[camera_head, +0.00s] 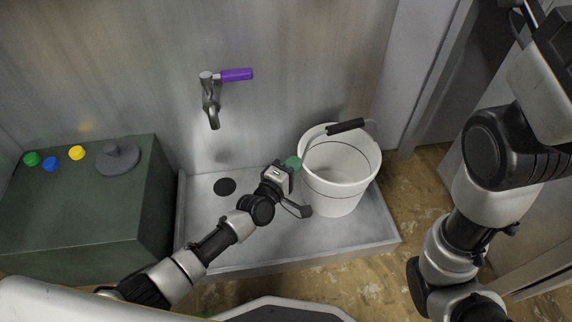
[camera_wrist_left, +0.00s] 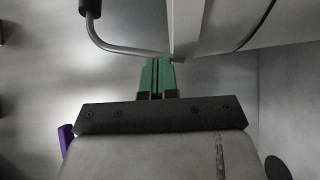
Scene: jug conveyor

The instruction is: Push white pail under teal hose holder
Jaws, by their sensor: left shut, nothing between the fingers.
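The white pail (camera_head: 337,190) stands upright in the right part of the grey tray (camera_head: 225,256), against the back wall. Its wire handle has a black grip (camera_head: 346,126) and leans toward the wall. My left gripper (camera_head: 293,162) has green fingertips and is shut and empty at the pail's left side, near the rim. In the left wrist view, the shut fingertips (camera_wrist_left: 157,74) point at the edge of the pail (camera_wrist_left: 225,25); I cannot tell whether they touch it. I see no teal hose holder. My right arm shows at the right; its gripper is out of view.
A tap (camera_head: 211,105) with a purple lever (camera_head: 236,74) juts from the wall left of the pail. A dark round drain (camera_head: 224,186) lies in the tray below it. A green box (camera_head: 85,215) with coloured knobs stands left. The tray has a raised rim.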

